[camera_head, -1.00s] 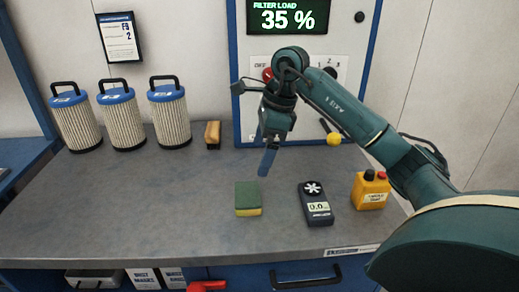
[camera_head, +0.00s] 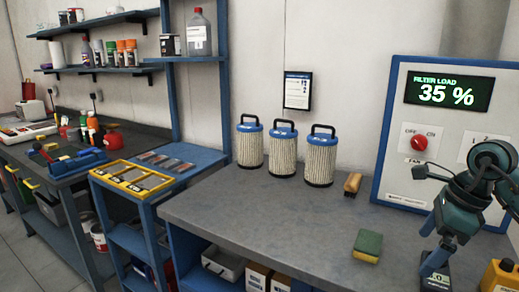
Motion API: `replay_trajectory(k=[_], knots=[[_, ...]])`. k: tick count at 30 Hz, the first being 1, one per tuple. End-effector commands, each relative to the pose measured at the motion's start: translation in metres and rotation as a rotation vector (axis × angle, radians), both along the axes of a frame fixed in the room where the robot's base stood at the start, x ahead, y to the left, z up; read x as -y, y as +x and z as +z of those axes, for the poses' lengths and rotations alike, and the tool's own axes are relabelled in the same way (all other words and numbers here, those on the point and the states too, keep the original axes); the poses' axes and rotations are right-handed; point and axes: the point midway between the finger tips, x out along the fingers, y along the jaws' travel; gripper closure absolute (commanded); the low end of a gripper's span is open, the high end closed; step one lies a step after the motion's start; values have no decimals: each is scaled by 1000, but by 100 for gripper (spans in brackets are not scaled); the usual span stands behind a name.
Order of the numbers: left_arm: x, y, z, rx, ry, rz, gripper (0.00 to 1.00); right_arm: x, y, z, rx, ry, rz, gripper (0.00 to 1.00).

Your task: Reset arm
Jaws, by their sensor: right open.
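My right arm comes in from the right edge of the head view. Its gripper (camera_head: 434,264) points down over the right part of the grey workbench (camera_head: 250,212), open and with nothing seen in it. It hides most of the dark handheld meter (camera_head: 438,283) behind it; I cannot tell whether they touch. My left gripper is not in view.
A green and yellow sponge (camera_head: 367,246) lies left of the gripper, and a yellow bottle (camera_head: 503,278) stands to its right. Three filter cartridges (camera_head: 284,150) and a brush (camera_head: 352,184) stand farther back. A control panel (camera_head: 391,130) reads 35 %. The bench's left part is clear.

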Motion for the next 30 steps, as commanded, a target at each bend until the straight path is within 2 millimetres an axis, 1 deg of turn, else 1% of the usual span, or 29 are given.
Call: replay_trajectory(k=[1,3,5,6,8,9,11,12,14,15,17,18,20,21,23,24,25,26,27,28,29,30], knots=[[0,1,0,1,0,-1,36,-8,0,-6,-5,26,10,0],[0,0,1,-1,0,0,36,-43,-2,-24,-17,153,42,0],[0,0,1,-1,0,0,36,-71,-5,-35,-28,267,56,0],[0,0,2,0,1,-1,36,-91,-8,-41,-39,349,60,0],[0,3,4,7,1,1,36,-123,-15,-50,-65,491,56,0],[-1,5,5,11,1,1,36,-146,-21,-54,-92,604,44,0],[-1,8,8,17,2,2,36,-181,-32,-57,-145,802,2,0],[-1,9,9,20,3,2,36,-203,-38,-55,-190,945,-47,0],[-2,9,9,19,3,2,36,-229,-47,-49,-272,1168,-153,0],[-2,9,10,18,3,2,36,-241,-50,-45,-336,1316,-247,0],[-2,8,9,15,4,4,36,-250,-50,-41,-441,1525,-418,0],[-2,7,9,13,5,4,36,-251,-48,-41,-517,1655,-552,0],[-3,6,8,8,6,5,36,-245,-44,-50,-637,1826,-785,0],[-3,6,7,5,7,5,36,-238,-42,-61,-720,1922,-957,0],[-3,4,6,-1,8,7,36,-224,-41,-88,-848,2037,-1242,0],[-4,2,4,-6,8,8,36,-215,-45,-111,-935,2089,-1449,0],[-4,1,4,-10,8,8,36,-208,-50,-131,-998,2114,-1612,0],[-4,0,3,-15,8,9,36,-201,-58,-151,-1060,2126,-1777,0],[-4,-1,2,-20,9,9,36,-195,-70,-177,-1133,2123,-1980,0],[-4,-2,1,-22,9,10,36,-192,-80,-194,1128,-2016,2022,0],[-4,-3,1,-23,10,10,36,-190,-91,-210,1106,-1887,2027,0],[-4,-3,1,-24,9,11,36,-188,-106,-230,1077,-1734,2030,0]])
